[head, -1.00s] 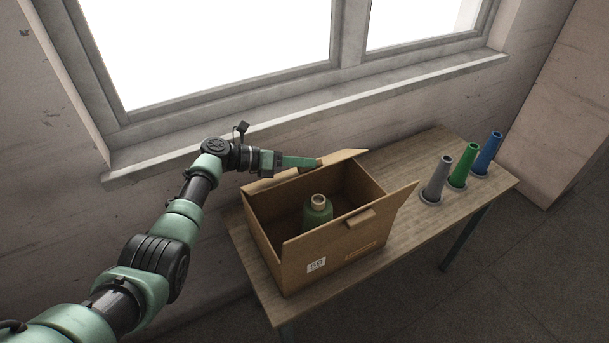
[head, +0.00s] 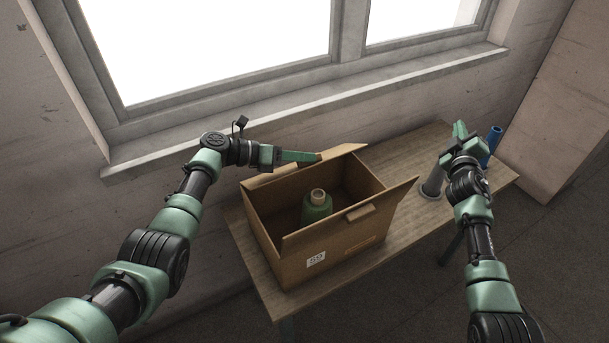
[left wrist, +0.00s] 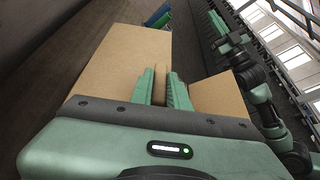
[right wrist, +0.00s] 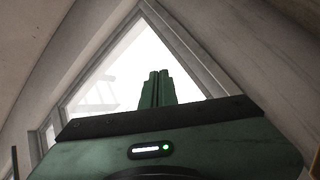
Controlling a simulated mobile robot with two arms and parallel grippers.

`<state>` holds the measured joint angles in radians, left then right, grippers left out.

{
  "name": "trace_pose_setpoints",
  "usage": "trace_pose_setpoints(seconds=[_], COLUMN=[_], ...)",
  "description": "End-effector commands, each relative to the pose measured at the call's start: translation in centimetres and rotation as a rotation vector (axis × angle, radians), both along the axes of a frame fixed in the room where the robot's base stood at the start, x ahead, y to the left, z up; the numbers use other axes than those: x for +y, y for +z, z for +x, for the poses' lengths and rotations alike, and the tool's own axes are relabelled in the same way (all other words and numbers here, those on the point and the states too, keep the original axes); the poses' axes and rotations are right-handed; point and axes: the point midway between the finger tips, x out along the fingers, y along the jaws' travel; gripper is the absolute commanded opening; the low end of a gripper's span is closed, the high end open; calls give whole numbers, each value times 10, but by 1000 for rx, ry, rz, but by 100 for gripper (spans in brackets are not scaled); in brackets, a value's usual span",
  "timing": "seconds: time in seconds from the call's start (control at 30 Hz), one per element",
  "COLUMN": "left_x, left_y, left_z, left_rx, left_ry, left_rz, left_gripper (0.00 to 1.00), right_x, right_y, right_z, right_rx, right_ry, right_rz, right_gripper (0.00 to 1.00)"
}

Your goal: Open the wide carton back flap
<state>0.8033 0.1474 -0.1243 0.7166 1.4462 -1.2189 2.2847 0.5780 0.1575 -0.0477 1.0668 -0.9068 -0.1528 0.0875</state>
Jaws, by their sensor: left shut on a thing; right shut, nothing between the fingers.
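The wide carton (head: 330,256) stands open on the table with a green cone-shaped object (head: 316,207) inside. Its back flap (head: 342,152) stands up along the rear edge, on the window side. My left gripper (head: 318,157) is shut on this flap. In the left wrist view its fingers (left wrist: 163,90) have the cardboard edge between them, with brown panels on both sides. My right gripper (head: 460,130) is shut and empty above the cones, right of the carton. In the right wrist view its fingers (right wrist: 157,88) are together and point towards the window.
A wooden table (head: 400,153) carries the carton. A blue cone (head: 494,140) and a grey cone (head: 432,184) stand at its right end, partly hidden by my right arm. The carton's right flap (head: 398,203) sticks up and outward. The wall and window sill (head: 300,125) lie behind.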

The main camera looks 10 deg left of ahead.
Motion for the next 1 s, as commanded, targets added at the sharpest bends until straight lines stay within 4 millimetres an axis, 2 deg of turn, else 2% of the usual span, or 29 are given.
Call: trace_pose_setpoints(seconds=[0.03, 0.1, 0.17, 0.2, 0.27, 0.3, 0.37, 0.4, 0.43, 0.5, 0.57, 0.6, 0.63, 0.7, 0.8, 0.9, 1.0], left_x=[0, 0, 0, 0, 0, 0, 0, 0, 0, 0, 0, 0, 0, 0, 0, 0, 0], left_y=[0, 0, 0, 0, 0, 0, 0, 0, 0, 0, 0, 0, 0, 0, 0, 0, 0], left_z=[0, 0, 0, 0, 0, 0, 0, 0, 0, 0, 0, 0, 0, 0, 0, 0, 0], left_rx=[0, 0, 0, 0, 0, 0, 0, 0, 0, 0, 0, 0, 0, 0, 0, 0, 0], left_ry=[1, 1, 1, 1, 1, 1, 1, 1, 1, 1, 1, 1, 1, 1, 1, 1, 1], left_rz=[0, 0, 0, 0, 0, 0, 0, 0, 0, -1, -1, 0, -1, -1, 0, 0, 1], left_gripper=[0, 0, 0, 0, 0, 0, 0, 0, 0, 0, 0, 0, 0, 0, 0, 0, 0], right_x=[18, 52, 89, 118, 165, 198, 248, 281, 304, 353, 385, 398, 406, 410, 400, 381, 364], right_y=[46, 99, 137, 159, 183, 193, 200, 199, 196, 176, 150, 128, 112, 75, 31, 3, -12], right_z=[9, 15, 14, 10, -1, -11, -31, -46, -59, -93, -122, -140, -153, -177, -199, -211, -216], right_rx=[-78, -173, -249, -295, -356, -390, -431, -451, -461, -466, -447, -419, -394, -317, -187, -63, 28], right_ry=[51, 141, 234, 306, 422, 506, 639, 730, 800, 969, 1107, 1190, 1247, 1353, 1444, 1476, 1478], right_rz=[-69, -175, -279, -352, -469, -551, -684, -775, -849, -1038, -1211, -1329, -1416, -1612, -1857, -2043, -2165], right_gripper=[0, 0, 0, 0, 0, 0, 0, 0, 0, 0, 0, 0, 0, 0, 0, 0, 0])
